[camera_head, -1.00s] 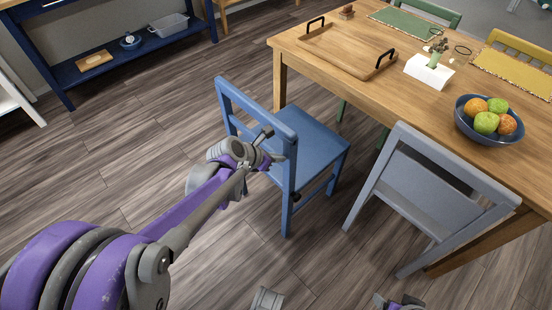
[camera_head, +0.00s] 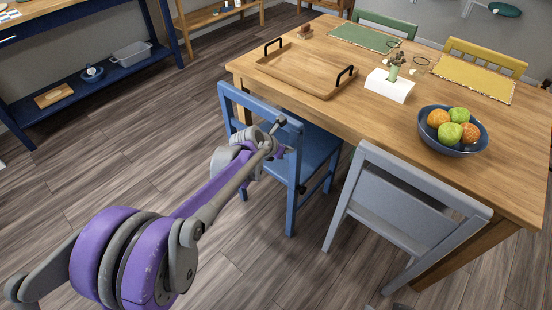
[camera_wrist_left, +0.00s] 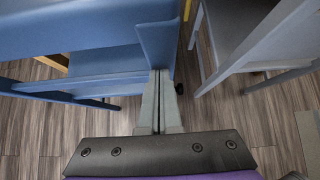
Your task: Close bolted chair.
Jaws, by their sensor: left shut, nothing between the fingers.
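The blue chair (camera_head: 270,107) stands at the table's front edge, its seat (camera_head: 318,150) partly under the tabletop. A dark round bolt (camera_head: 301,190) shows low on its near post. My left gripper (camera_head: 280,137) is at the near end of the chair's backrest. In the left wrist view, its closed fingers (camera_wrist_left: 158,85) point at the blue post (camera_wrist_left: 158,40) and look against it or very close; exact contact is hard to tell. Nothing is held. My right gripper is not seen.
A grey chair (camera_head: 400,205) stands right of the blue one. A blue shelf (camera_head: 110,85) is at back left. The floor on the left is clear.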

